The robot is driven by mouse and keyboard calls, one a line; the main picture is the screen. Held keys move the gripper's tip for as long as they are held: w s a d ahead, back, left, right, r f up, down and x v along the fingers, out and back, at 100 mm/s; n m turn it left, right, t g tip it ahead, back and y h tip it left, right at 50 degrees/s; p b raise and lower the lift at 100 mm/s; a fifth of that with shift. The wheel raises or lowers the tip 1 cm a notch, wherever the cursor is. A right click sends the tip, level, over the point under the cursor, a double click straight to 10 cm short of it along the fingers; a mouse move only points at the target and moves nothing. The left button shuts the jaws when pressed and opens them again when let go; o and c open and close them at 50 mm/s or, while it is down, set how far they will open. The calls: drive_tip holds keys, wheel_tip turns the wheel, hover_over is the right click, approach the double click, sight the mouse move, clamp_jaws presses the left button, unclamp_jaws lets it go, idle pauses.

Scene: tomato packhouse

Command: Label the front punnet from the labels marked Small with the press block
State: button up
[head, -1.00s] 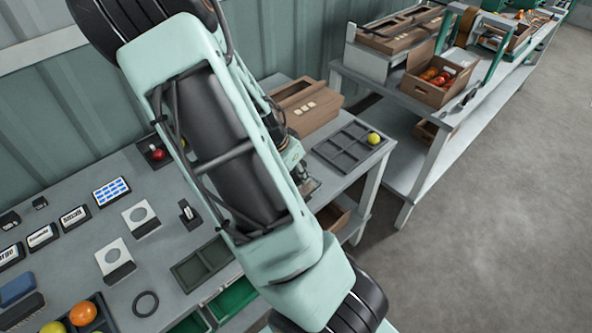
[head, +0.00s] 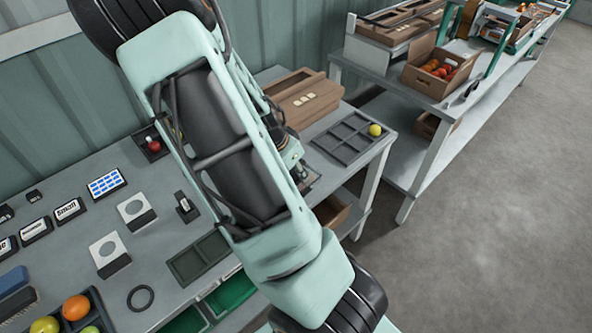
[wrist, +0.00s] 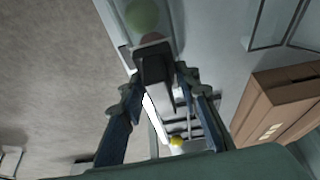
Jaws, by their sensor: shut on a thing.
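In the wrist view my gripper (wrist: 160,100) is shut on a dark block with a narrow stem, which looks like the press block (wrist: 153,62). In the head view my arm hides most of the gripper; only a part of the wrist shows near the right end of the bench. A sign reading Small (head: 68,209) stands on the left bench, beside a white sheet with blue labels (head: 106,184). In the wrist view a green tomato (wrist: 142,14) and a reddish one lie beyond the block. I cannot tell whether they sit in the front punnet.
A dark divided tray (head: 345,139) with a yellow tomato (head: 375,130) lies at the bench's right end, beside a brown carton (head: 302,98). A red-knobbed device (head: 152,145) stands by the wall. The floor at right is clear.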

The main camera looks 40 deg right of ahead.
drive_tip(key=shift+f+b, duration=0.5)
drive_tip(key=shift+f, duration=0.15)
idle(1.2)
drive_tip(key=shift+r, duration=0.1)
wheel_tip(320, 180, up, 6)
drive_tip(key=p, duration=0.5)
idle(0.6)
